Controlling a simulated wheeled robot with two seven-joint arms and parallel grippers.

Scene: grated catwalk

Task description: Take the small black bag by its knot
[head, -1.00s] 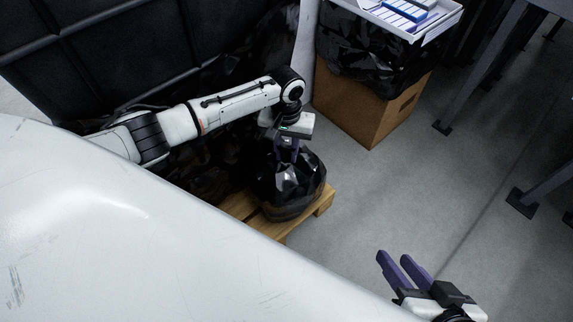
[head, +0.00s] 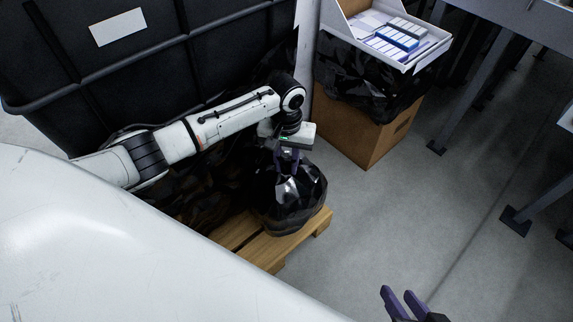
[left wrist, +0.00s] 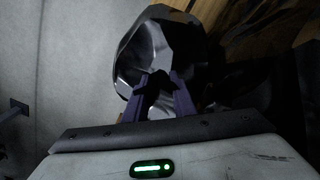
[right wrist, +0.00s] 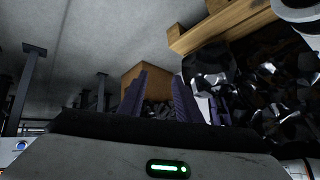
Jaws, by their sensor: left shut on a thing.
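The small black bag (head: 297,208) is glossy and round and sits upright at the near end of a wooden pallet (head: 262,250). My left gripper (head: 287,163) is above it, pointing down, its purple fingers shut on the knot at the bag's top. In the left wrist view the dark knot (left wrist: 159,84) shows between the two fingers, with the shiny bag (left wrist: 140,55) behind. The bag appears to be resting on the pallet. My right gripper (head: 402,296) is open and empty, low in the head view; its spread fingers also show in the right wrist view (right wrist: 157,82).
A large black ribbed container (head: 130,75) stands behind my left arm. Dark bags lie beside the pallet. A cardboard box (head: 360,130) with black bag material and a white tray (head: 440,50) stands behind. Grey table legs (head: 470,90) are at right; the floor between is clear.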

